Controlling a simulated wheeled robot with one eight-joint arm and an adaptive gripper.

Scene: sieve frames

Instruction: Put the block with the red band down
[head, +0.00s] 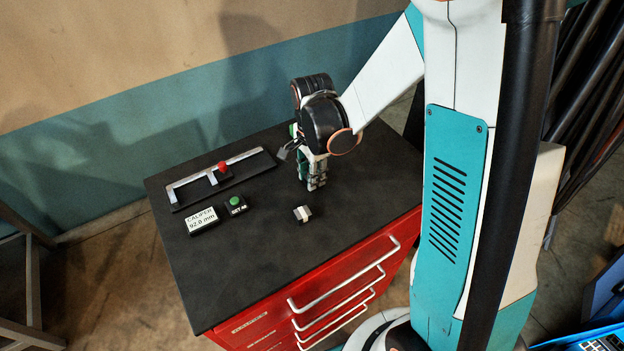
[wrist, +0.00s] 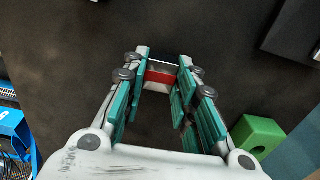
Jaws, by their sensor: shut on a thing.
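My gripper (head: 313,184) points down over the dark top of the red cabinet, right of its middle. In the wrist view, my gripper (wrist: 162,72) is shut on the block with the red band (wrist: 160,77), which sits between the fingertips. The block has pale grey ends and a red band across it. In the head view the fingers hide it. I cannot tell whether its underside touches the cabinet top.
A small pale and dark block (head: 303,214) stands on the cabinet top (head: 262,262) in front of my gripper. A green block (wrist: 258,137) is beside my gripper.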

